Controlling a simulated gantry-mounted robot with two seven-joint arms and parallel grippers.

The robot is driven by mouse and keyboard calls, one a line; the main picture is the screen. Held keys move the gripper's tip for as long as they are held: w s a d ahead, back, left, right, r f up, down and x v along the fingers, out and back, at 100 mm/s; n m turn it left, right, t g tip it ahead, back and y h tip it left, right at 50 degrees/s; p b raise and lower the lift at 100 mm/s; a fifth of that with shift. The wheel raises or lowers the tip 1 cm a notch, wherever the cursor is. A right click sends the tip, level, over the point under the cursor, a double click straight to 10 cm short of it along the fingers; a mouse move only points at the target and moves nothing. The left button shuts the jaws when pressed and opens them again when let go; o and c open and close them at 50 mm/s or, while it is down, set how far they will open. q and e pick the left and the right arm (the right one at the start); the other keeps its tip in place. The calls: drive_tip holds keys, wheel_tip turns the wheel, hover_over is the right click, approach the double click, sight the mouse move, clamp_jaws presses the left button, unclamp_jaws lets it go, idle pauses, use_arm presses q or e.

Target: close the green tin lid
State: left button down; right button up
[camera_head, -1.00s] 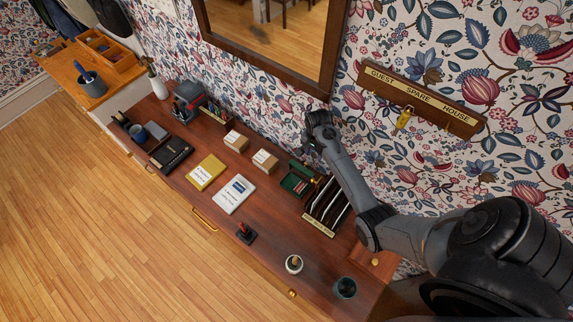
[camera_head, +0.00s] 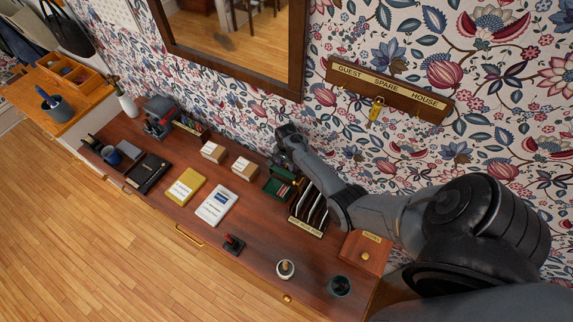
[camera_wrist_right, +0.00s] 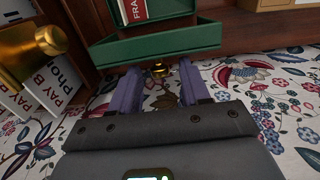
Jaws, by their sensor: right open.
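The green tin (camera_head: 273,190) stands open towards the back of the wooden desk, with red items inside. Its lid (camera_head: 287,173) is raised at the back, on the wall side, partly hidden by my right gripper. In the right wrist view a broad green panel, apparently the lid (camera_wrist_right: 165,42), spans the top middle, with a red, lettered item beyond it. My right gripper (camera_wrist_right: 158,72) is open and empty, its two fingers just short of the panel. In the head view the right gripper (camera_head: 280,160) is between the tin and the wall. My left gripper is not in view.
A letter rack (camera_head: 308,210) stands close to the tin's right; its letters and a brass knob (camera_wrist_right: 48,40) show close in the wrist view. Small boxes (camera_head: 244,168) stand to the left. The patterned wall is close behind.

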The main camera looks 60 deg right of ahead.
drive_tip(key=shift+f, duration=0.1)
clamp_jaws()
idle(0.5)
